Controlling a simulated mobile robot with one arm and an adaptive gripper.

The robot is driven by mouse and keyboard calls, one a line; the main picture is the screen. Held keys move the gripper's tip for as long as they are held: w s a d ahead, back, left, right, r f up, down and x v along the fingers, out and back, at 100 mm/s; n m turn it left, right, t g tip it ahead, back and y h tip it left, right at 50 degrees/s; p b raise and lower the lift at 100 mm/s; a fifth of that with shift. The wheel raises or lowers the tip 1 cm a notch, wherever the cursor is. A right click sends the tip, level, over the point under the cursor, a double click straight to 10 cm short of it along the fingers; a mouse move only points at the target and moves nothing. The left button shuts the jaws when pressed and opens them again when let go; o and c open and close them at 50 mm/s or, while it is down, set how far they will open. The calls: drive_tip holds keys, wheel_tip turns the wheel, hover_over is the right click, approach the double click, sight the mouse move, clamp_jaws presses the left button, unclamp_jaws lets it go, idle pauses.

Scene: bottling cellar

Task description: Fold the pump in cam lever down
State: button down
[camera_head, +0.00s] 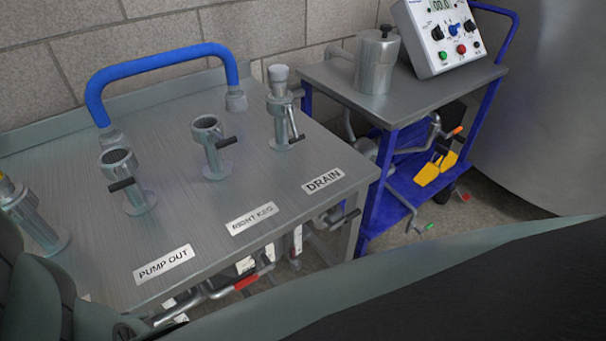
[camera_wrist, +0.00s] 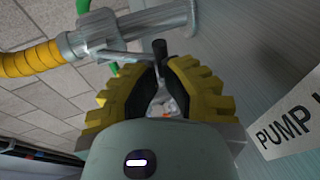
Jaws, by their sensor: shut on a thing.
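In the wrist view my gripper (camera_wrist: 158,72), with ridged yellow fingers and black inner pads, is closed on the cam lever. The lever's black tip (camera_wrist: 160,48) shows just past the fingertips; the part between the pads is mostly hidden. A thin grey arm runs from there to the metal coupling (camera_wrist: 130,28), which joins a ribbed yellow hose (camera_wrist: 30,60). A label (camera_wrist: 290,120) reading "PUMP" is at the right, its rest cut off. In the head view the leftmost metal fitting (camera_head: 33,215) is partly cut off; my gripper is not visible there.
The steel table (camera_head: 95,245) carries several upright fittings, with labels PUMP OUT (camera_head: 163,264), RIGHT KEG (camera_head: 252,218) and DRAIN (camera_head: 323,180). A blue cart (camera_head: 375,205) with a control box (camera_head: 436,35) stands right. Valves and pipes hang under the table.

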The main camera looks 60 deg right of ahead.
drive_tip(key=shift+w+f+t+b, duration=0.2)
drive_tip(key=shift+f+t+b, duration=0.15)
drive_tip(key=shift+b, duration=0.55)
drive_tip(key=shift+w+d+r, duration=0.1)
drive_tip(key=shift+w+r, duration=0.05)
drive_tip(key=shift+r, duration=0.05)
